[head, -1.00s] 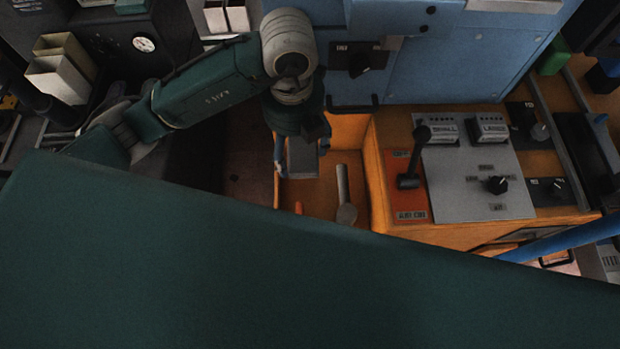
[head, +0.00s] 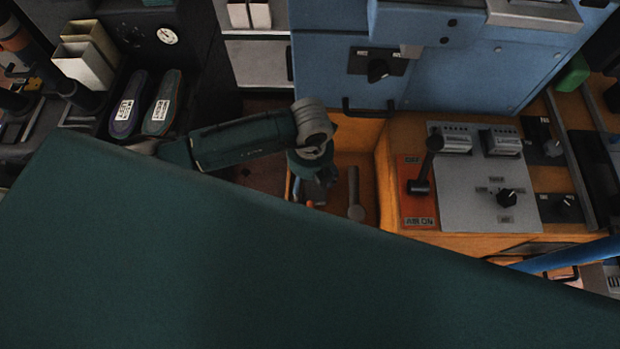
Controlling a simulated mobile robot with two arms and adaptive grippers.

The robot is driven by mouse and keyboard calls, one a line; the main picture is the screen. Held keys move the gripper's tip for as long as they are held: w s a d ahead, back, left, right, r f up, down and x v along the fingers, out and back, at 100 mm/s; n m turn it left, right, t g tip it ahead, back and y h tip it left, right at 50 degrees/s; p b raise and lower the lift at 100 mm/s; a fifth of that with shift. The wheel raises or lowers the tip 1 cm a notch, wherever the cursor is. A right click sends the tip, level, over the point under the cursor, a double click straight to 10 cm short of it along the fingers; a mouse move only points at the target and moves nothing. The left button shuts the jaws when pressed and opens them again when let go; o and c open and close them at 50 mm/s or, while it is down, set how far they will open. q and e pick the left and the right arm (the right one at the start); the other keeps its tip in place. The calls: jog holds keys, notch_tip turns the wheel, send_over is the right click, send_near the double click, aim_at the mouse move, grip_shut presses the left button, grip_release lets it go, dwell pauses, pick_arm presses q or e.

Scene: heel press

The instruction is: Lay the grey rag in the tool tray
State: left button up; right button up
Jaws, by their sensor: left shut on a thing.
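The tool tray (head: 370,188) is an orange open box left of the control panel, below the blue machine front. A metal tool (head: 355,195) with a round lower end lies in it, and a small orange item (head: 309,203) shows at its left. My left gripper (head: 314,196) points down into the left part of the tray and is shut on the grey rag (head: 317,192). The rag is mostly hidden by the gripper and wrist, so I cannot tell whether it touches the tray floor. My right gripper is out of view.
The grey control panel (head: 470,205) with a black lever (head: 420,185) stands right of the tray. A black handle (head: 368,110) juts out above it. Two labelled insoles (head: 160,105) lie at the left. A large dark green part of mine hides the foreground.

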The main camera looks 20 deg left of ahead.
aim_at(311, 183)
pick_arm(q)
jog(key=shift+f, duration=0.2)
jog(key=o, duration=1)
jog(key=shift+o, duration=0.2)
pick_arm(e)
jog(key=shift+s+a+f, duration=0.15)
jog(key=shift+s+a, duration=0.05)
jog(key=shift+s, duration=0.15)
pick_arm(q)
jog(key=shift+r, duration=0.15)
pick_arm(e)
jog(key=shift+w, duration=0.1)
pick_arm(q)
jog(key=shift+r, duration=0.25)
notch_tip(311, 183, up, 12)
jog(key=b, duration=0.1)
jog(key=shift+f+b, duration=0.15)
jog(key=shift+b, duration=0.25)
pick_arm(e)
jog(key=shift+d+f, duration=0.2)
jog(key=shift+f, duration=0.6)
pick_arm(q)
jog(key=shift+s, duration=0.1)
